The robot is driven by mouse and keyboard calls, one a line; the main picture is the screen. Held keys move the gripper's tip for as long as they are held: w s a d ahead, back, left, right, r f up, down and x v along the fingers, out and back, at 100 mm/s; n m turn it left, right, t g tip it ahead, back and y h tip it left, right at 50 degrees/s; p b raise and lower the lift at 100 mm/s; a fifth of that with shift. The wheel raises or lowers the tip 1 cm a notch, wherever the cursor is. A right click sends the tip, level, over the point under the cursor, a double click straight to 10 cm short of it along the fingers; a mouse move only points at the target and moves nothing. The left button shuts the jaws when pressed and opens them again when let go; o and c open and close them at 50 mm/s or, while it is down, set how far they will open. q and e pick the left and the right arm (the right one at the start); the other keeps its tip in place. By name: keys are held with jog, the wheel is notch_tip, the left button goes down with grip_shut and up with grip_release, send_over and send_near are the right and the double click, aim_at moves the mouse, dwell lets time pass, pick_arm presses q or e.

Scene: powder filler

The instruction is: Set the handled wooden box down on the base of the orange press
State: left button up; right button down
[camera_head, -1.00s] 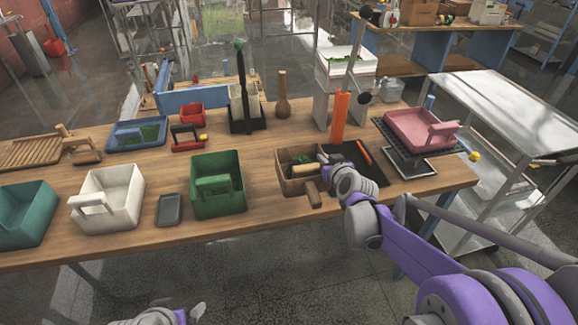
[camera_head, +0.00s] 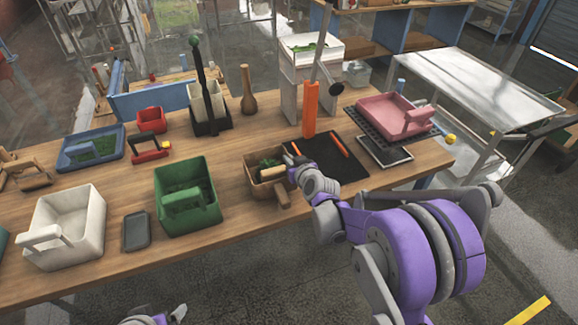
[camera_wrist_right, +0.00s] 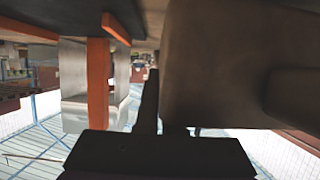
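The handled wooden box (camera_head: 253,188) stands at the table's front, just left of the black base plate (camera_head: 350,170) of the orange press. Its handle sticks out toward the front, and green and pale things show inside. The press's orange post (camera_head: 310,112) rises behind the plate. My right gripper (camera_head: 292,165) is at the box's right wall, beside the plate's left edge. In the right wrist view one dark finger (camera_wrist_right: 147,100) lies against the brown box (camera_wrist_right: 215,70). The other finger is hidden. My left gripper (camera_head: 165,317) is barely in view at the bottom edge.
A green box (camera_head: 187,218) and a white box (camera_head: 85,240) stand to the left, with a grey tray (camera_head: 136,230) between them. A pink tray (camera_head: 385,110) is right of the press. An orange bar (camera_head: 339,146) lies on the plate, whose front part is clear.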

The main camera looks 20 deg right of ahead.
notch_tip(320, 180, down, 2)
jog(key=shift+f, duration=0.2)
jog(key=shift+f, duration=0.15)
jog(key=c, duration=1)
grip_release()
jog(key=shift+c, duration=0.2)
